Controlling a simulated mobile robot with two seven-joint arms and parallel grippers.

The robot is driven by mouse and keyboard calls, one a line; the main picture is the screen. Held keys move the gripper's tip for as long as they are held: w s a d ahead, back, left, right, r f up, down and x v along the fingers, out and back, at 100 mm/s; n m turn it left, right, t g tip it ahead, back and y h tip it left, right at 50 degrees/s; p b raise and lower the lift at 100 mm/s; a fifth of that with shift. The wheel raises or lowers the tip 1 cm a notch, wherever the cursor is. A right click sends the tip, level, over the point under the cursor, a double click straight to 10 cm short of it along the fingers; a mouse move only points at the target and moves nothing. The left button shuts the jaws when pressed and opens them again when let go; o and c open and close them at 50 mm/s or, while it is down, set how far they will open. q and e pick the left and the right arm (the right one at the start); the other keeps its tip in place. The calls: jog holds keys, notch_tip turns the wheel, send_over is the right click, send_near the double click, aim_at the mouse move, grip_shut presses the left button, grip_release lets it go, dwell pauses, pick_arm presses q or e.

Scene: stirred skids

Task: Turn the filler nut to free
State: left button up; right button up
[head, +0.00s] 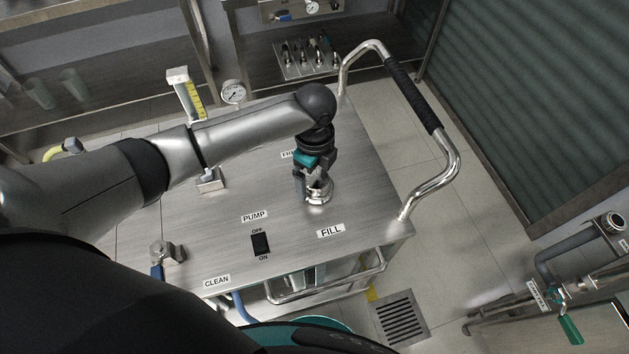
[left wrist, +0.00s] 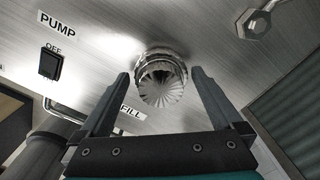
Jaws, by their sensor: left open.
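The filler nut (head: 319,192) is a shiny ribbed metal cap on the steel skid top (head: 340,150), just behind the "FILL" label (head: 330,231). In the left wrist view the nut (left wrist: 160,80) shows its fluted, conical face between my fingers. My left gripper (head: 308,192) points down over the nut. In the left wrist view my left gripper (left wrist: 160,74) is open, with one finger on each side and visible gaps to the nut. A label beginning "FR" (head: 288,154) is partly hidden behind my arm. My right gripper is out of view.
A "PUMP" switch (head: 260,243) and a blue-handled valve (head: 157,270) are on the skid top. A gauge (head: 233,92) and a yellow-marked sight tube (head: 186,95) stand behind my arm. A bent push handle (head: 440,160) rises at the right. A floor drain (head: 399,318) lies in front.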

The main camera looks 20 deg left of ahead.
pick_arm(q)
jog(key=shift+f, duration=0.85)
jog(key=shift+c, duration=0.2)
